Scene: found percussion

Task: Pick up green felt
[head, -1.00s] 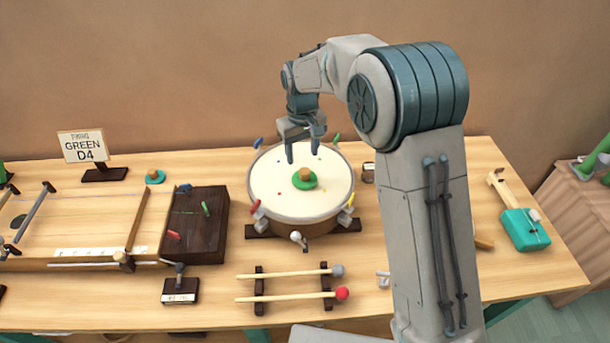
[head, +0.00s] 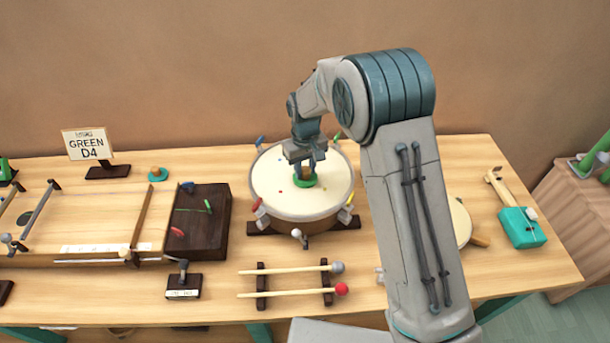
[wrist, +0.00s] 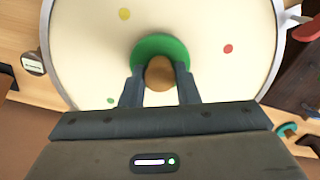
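The green felt is a round green disc with a brown knob on top. It lies flat on the pale head of the round drum (head: 275,188) in the head view. The felt (head: 305,183) is directly below my gripper (head: 304,168), which partly hides the knob. In the wrist view the green felt (wrist: 160,46) sits at the upper middle. The two fingers of my gripper (wrist: 160,82) stand close on either side of the knob, with no clear gap. The felt appears to rest on the drum.
A teal felt with a knob (head: 157,175) lies on the table (head: 215,315), left of the drum. A sign reading GREEN D4 (head: 87,144) stands at the back left. A dark box (head: 205,235) is left of the drum; two mallets (head: 290,281) lie on a rack in front. Small coloured pegs ring the drum.

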